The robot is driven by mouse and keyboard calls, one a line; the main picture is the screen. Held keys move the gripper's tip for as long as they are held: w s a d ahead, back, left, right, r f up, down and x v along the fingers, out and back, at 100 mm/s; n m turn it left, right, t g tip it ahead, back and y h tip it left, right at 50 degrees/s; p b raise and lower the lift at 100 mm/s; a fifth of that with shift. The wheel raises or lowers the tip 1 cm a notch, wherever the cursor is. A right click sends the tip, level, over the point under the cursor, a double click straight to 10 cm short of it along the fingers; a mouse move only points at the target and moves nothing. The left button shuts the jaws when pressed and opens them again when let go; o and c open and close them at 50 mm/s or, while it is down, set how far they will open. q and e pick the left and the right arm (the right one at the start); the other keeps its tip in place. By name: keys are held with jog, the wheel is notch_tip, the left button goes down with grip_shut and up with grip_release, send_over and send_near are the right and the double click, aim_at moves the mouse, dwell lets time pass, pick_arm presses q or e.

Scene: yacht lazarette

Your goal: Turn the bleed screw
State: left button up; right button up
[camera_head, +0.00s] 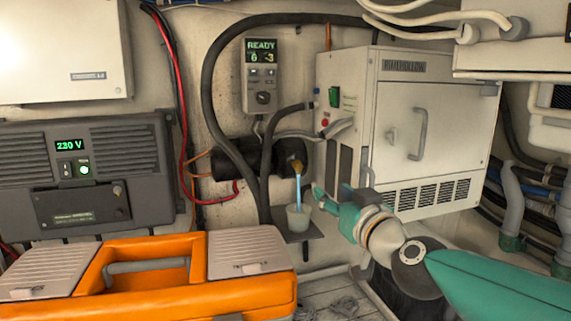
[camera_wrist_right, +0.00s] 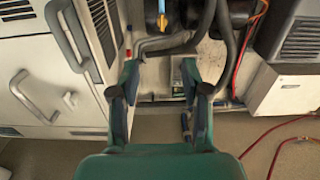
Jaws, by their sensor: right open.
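The brass-coloured bleed screw (camera_head: 297,166) sits at the right end of a black cylindrical housing (camera_head: 240,158) on the back wall. A pale blue stream (camera_head: 298,190) runs from it down into a small light cup (camera_head: 298,218). My right gripper (camera_head: 324,199) is teal, open and empty, just right of the stream and lower in the picture than the screw, apart from it. In the right wrist view the open fingers (camera_wrist_right: 160,82) have nothing between them; part of the black housing (camera_wrist_right: 176,15) shows at the top edge. My left gripper is not in view.
A white cabinet (camera_head: 402,115) stands close behind my right gripper. A control panel (camera_head: 262,75) reading READY hangs above the housing, with thick black hoses around it. An orange toolbox (camera_head: 150,290) fills the front left, below a grey power unit (camera_head: 85,175).

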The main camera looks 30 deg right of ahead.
aim_at(300, 168)
jog(key=x, duration=1.7)
jog(key=shift+w+a+r, duration=0.1)
jog(key=shift+w+a, duration=0.1)
jog(key=shift+w, duration=0.05)
grip_shut()
